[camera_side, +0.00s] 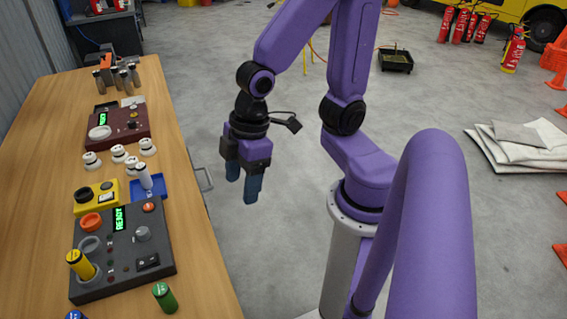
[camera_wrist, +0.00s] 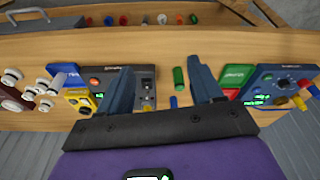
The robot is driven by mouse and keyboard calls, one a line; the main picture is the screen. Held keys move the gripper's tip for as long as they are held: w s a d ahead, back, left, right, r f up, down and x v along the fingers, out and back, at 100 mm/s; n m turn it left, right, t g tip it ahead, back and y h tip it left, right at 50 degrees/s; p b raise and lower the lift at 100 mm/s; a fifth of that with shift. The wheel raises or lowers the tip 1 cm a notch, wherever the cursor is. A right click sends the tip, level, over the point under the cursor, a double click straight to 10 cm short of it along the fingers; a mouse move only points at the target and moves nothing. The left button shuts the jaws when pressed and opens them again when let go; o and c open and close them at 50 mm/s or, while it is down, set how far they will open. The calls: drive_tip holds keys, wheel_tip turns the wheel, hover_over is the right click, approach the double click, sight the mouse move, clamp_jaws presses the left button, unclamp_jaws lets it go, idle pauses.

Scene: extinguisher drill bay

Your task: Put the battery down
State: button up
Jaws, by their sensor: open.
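My gripper (camera_side: 243,184) is open and empty in the air beside the table's right edge; its two blue fingers also show in the wrist view (camera_wrist: 160,66). Several batteries, the short coloured cylinders, are on the table. A yellow one (camera_side: 80,263) leans in a socket of the dark grey panel box (camera_side: 160,276). A green one (camera_side: 165,297) stands near that box's front corner, and it also shows in the wrist view (camera_wrist: 179,78). A blue one (camera_side: 75,315) is cut by the bottom edge. A white one (camera_side: 144,177) stands tilted at a blue tray (camera_side: 165,187).
The wooden table (camera_side: 212,292) also holds a yellow box (camera_side: 84,208), several white knobs and a dark red panel box (camera_side: 130,132). A grey handle (camera_side: 206,180) juts from the table's side. The floor under my gripper is clear; extinguishers (camera_side: 460,25) stand far back.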

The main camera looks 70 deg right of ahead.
drive_tip(key=s+d+r+n+g+h, duration=0.1)
drive_tip(key=s+d+r, duration=0.1)
drive_tip(key=s+d, duration=0.2)
drive_tip(key=s, duration=0.3)
drive_tip(key=shift+r+n, duration=0.3)
